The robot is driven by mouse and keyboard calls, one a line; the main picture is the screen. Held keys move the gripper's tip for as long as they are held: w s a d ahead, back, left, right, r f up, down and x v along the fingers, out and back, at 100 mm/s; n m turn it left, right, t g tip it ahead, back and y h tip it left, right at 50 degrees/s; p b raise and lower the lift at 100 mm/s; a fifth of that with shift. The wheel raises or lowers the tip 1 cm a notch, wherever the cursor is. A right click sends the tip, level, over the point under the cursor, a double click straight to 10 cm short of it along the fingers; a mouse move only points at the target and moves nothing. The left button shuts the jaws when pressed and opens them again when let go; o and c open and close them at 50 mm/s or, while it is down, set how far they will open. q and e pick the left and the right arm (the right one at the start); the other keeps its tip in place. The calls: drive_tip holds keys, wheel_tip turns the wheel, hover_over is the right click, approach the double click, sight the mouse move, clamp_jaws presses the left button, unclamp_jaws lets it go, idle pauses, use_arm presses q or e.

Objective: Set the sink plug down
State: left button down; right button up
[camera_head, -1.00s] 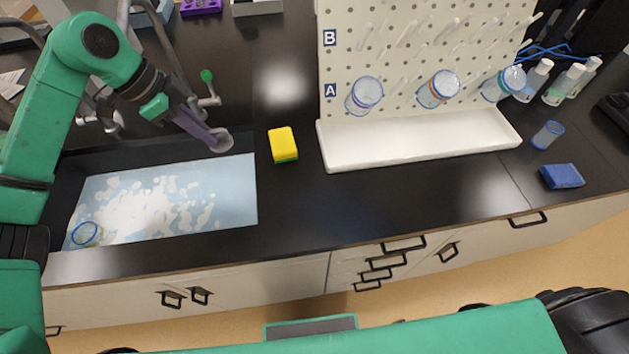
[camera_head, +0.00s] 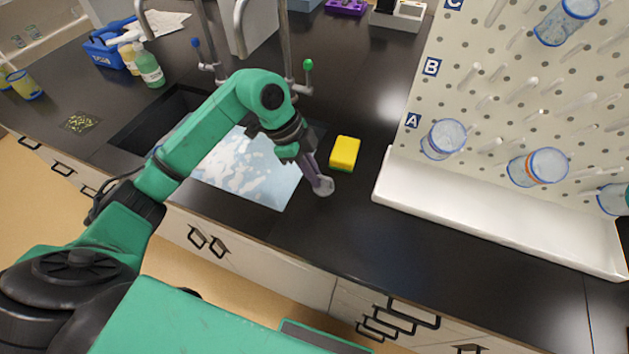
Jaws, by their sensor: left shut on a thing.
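My left gripper (camera_head: 316,178) is shut on the sink plug (camera_head: 325,187), a small grey round piece at its fingertips. Fingers and plug are over the black counter just right of the sink (camera_head: 240,170), in front of the yellow sponge. Whether the plug touches the counter I cannot tell. The sink holds pale blue water with white foam, and my left arm covers part of it. My right gripper is not in view.
A yellow and green sponge (camera_head: 344,153) lies close behind the plug. A white drip tray (camera_head: 480,218) below a pegboard (camera_head: 500,110) with glass beakers stands to the right. Taps (camera_head: 300,80) rise behind the sink. The counter in front of the sponge is clear.

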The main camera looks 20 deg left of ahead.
use_arm(q)
drive_tip(key=f, duration=0.4)
drive_tip(key=shift+a+p, duration=0.2)
drive_tip(key=shift+p, duration=0.1)
drive_tip(key=shift+d+f, duration=0.1)
drive_tip(key=c, duration=1)
unclamp_jaws()
